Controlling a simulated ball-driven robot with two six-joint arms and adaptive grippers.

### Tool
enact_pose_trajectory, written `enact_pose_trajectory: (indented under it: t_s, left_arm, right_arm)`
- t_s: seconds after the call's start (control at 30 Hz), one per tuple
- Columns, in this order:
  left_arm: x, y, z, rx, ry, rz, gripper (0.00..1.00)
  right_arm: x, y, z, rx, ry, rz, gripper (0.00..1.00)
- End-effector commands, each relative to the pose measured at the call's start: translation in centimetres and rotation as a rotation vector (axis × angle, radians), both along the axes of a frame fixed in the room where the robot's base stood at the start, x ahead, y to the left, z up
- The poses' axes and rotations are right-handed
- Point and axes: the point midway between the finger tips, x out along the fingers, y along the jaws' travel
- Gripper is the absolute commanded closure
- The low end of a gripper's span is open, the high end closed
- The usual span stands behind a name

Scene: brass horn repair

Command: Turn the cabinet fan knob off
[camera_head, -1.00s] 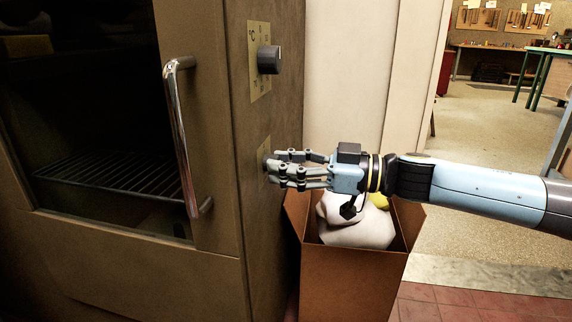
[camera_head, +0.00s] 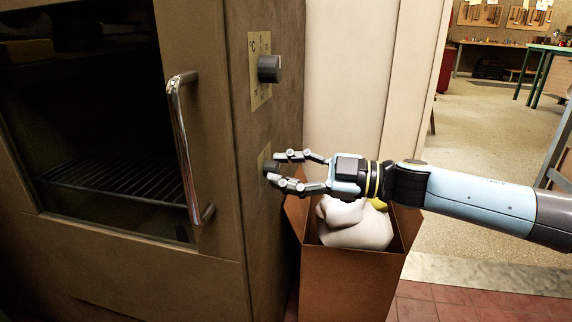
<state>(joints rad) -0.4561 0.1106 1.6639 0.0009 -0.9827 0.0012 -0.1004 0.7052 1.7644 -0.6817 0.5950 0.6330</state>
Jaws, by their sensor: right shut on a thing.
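The cabinet (camera_head: 215,260) stands on the left with its side panel facing my right arm. The lower knob (camera_head: 270,167), small and dark on a pale plate, is the fan knob as far as I can tell; its markings are too small to read. My right gripper (camera_head: 274,168) reaches in from the right, with one finger above this knob and one below, shut on it. The fingers partly cover the knob. The upper dark knob (camera_head: 269,69) sits on a plate marked °C, apart from the gripper. My left gripper is not in view.
A chrome door handle (camera_head: 180,145) stands out from the cabinet's glass door. An open brown box (camera_head: 345,275) with white bundles (camera_head: 355,225) stands below my right gripper. A pale panel (camera_head: 345,75) rises behind. Open floor (camera_head: 490,130) lies to the right.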

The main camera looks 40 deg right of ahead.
Motion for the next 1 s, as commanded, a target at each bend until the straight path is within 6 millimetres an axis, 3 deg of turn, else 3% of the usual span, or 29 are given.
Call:
enact_pose_trajectory:
  t_s: [0.5, 1.0]
  left_arm:
    - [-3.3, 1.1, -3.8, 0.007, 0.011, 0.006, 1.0]
    - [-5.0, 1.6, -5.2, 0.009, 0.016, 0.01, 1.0]
  right_arm:
    - [-0.1, 0.0, 0.0, -0.374, -0.317, 0.002, 1.0]
    - [-0.1, 0.0, -0.2, -0.698, -0.591, 0.002, 1.0]
